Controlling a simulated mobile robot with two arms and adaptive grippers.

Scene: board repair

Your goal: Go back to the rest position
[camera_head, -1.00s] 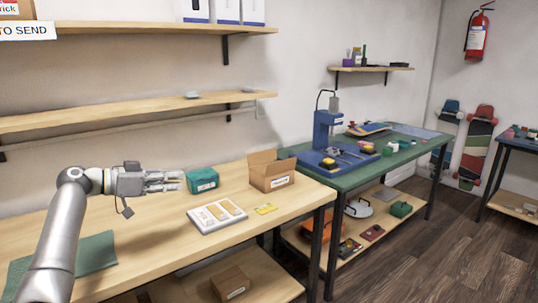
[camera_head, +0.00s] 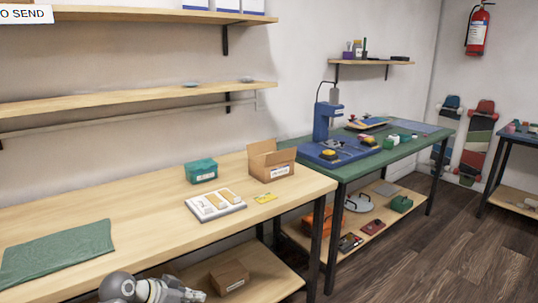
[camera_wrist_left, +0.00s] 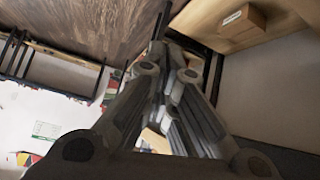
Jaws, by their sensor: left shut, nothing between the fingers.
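My left gripper (camera_head: 180,293) is at the bottom edge of the head view, in front of the wooden table's front edge, partly cut off by the frame. In the left wrist view its fingers (camera_wrist_left: 168,60) are together, with nothing between them. My right gripper shows in neither view.
On the wooden table (camera_head: 140,222) are a green box (camera_head: 201,171), an open cardboard box (camera_head: 271,161), a white tray (camera_head: 216,212), a yellow card (camera_head: 265,198) and a green mat (camera_head: 60,246). A small carton (camera_head: 230,275) sits on the lower shelf. A green workbench (camera_head: 400,152) stands right.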

